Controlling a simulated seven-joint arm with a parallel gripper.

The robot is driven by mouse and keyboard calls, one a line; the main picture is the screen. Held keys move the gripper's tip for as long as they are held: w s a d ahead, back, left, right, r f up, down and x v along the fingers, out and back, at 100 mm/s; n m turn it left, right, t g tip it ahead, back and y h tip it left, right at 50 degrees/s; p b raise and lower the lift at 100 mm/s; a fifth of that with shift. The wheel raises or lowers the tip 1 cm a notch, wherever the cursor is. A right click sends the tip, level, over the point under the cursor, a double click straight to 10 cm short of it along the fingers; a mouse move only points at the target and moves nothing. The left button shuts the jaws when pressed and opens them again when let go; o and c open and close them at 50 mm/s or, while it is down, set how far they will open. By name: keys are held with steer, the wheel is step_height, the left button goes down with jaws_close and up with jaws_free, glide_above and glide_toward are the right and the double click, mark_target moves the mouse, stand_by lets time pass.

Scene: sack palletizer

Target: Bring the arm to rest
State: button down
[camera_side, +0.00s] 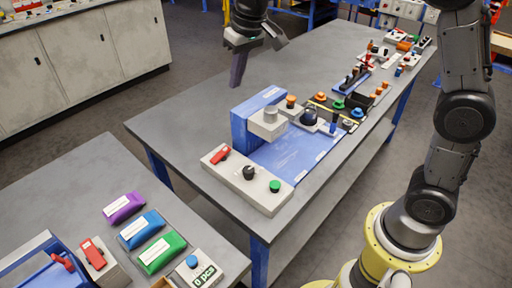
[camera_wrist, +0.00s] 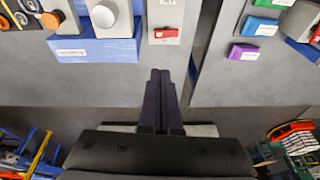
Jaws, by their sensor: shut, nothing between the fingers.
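My gripper (camera_side: 236,82) hangs in the air above the far left part of the long grey work table (camera_side: 185,118), fingers pointing down. In the wrist view my gripper (camera_wrist: 160,73) shows two dark fingers side by side, closed together with nothing between them. It is clear of the blue machine and of the sacks. My forearm leaves the top of the side view, so part of the arm is hidden.
A blue machine (camera_side: 241,130) with a grey control box (camera_side: 222,174) stands on the long table. Purple (camera_side: 123,208), blue (camera_side: 142,229) and green (camera_side: 162,252) sacks lie on a lower table at front left. Several coloured knobs and parts line the long table's right side.

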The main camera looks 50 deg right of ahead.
steer(key=s+d+r+t, duration=0.1)
steer(key=s+d+r, duration=0.15)
steer(key=s, duration=0.55)
steer(key=s+d+r+t, duration=0.15)
steer(key=s+r, duration=0.25)
steer(key=s, duration=0.5)
steer(key=s+d+f, duration=0.1)
steer(key=s+f, duration=0.8)
steer(key=s, duration=0.3)
steer(key=shift+s+n, duration=0.15)
steer(key=shift+n, duration=0.15)
steer(key=shift+d, duration=0.1)
